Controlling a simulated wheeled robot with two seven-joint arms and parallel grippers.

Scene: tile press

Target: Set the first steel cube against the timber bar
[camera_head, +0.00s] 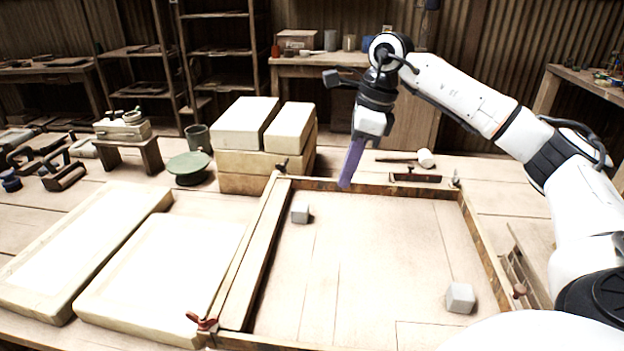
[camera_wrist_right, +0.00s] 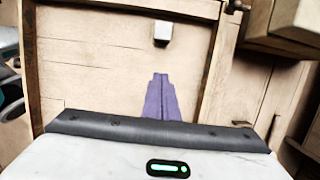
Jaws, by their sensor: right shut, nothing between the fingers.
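One small grey steel cube (camera_head: 300,213) sits inside the wooden frame near its far left corner. It also shows in the right wrist view (camera_wrist_right: 162,33). A timber bar (camera_head: 255,262) runs along the left side of the frame; a gap shows between it and this cube. A second grey cube (camera_head: 459,298) sits at the near right inside the frame. My right gripper (camera_head: 345,184) has purple fingers, which are shut and empty. It is above the far side of the frame, right of the first cube and apart from it. The fingers also show in the right wrist view (camera_wrist_right: 161,76). My left gripper is out of view.
Stacked pale blocks (camera_head: 265,150) stand beyond the frame's left corner. Two pale slabs (camera_head: 165,265) lie left of the frame. A red-handled clamp (camera_head: 203,322) sits at the near left corner. A mallet (camera_head: 425,158) lies behind the frame. The frame's middle is clear.

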